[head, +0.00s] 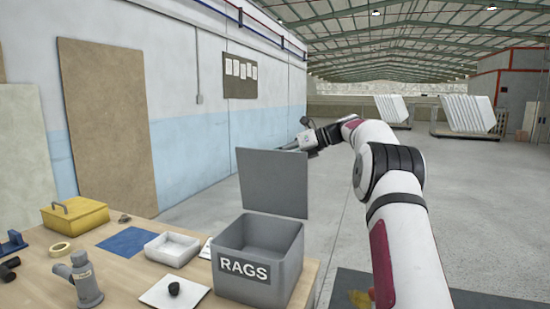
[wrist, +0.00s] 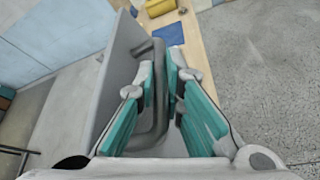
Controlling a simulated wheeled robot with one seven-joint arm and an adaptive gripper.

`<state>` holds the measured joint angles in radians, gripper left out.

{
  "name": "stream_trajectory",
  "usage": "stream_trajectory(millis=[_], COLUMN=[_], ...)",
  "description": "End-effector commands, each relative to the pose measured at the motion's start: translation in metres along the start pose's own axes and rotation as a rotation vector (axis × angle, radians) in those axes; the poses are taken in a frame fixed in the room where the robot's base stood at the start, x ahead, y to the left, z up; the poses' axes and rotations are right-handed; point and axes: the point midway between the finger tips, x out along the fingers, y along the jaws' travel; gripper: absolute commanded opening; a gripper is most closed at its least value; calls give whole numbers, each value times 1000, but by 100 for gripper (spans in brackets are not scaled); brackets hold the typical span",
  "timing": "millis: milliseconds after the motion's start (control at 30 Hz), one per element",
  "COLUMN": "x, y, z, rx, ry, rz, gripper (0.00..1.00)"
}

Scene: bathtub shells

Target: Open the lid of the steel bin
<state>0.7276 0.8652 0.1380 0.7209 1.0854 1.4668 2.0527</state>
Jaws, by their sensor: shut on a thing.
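The steel bin (head: 291,262), a grey box labelled RAGS, stands at the right end of the wooden table in the head view. Its lid (head: 275,183) stands raised, close to upright, above the back of the bin, so the opening shows. My gripper (head: 288,147) is at the lid's top edge, its fingertips partly hidden behind it. In the wrist view, the lid (wrist: 112,75) is a grey panel on the left. The teal-padded fingers of my gripper (wrist: 165,78) are shut on its grey bar handle (wrist: 159,115).
The table (head: 125,280) holds a yellow box (head: 75,215), a white tray (head: 172,249), a blue sheet (head: 125,241), a tape roll (head: 61,249) and a grey tool (head: 80,280). A wall is behind. The floor to the right (head: 480,220) is mostly clear.

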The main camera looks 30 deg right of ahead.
Motion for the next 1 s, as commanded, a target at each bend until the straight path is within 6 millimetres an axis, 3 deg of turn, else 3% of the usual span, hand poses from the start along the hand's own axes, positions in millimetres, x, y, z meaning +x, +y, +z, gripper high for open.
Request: stream_trajectory(millis=[300,367,733,867,1000], x=[0,0,-3,-16,-43], y=[0,0,0,-1,-1], z=[1,1,0,0,0], rx=[0,0,0,-1,-1], ry=[-2,-2,-1,-2,-3], rz=[-1,-1,-1,-1,-3], gripper=[0,18,18,18,18])
